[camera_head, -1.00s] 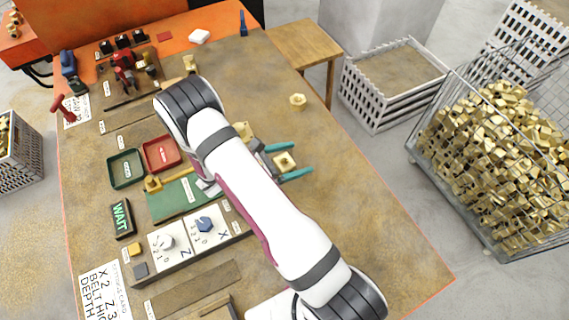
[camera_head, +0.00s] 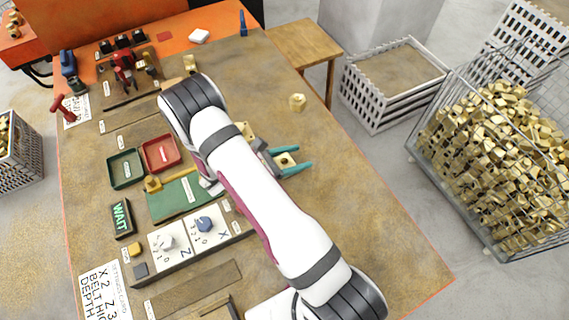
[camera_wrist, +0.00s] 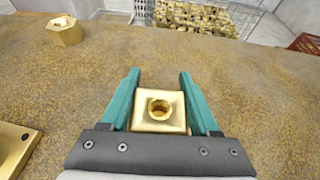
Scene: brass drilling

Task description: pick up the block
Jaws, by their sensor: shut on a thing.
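A square brass block (camera_head: 285,160) with a round hole in its top is on the brown worktable (camera_head: 350,190), right of my arm. In the wrist view the block (camera_wrist: 160,111) sits between my two teal fingers. My gripper (camera_head: 300,158) is shut on it, one finger along each side, as the wrist view (camera_wrist: 158,90) also shows. The block looks level and at the table surface; I cannot tell any gap beneath it. My arm hides part of the table to the left.
A hexagonal brass piece (camera_head: 297,103) stands farther back, apart from the gripper. Another brass piece (camera_wrist: 14,148) lies close on the left in the wrist view. Red (camera_head: 161,153) and green (camera_head: 126,169) trays lie left of my arm.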

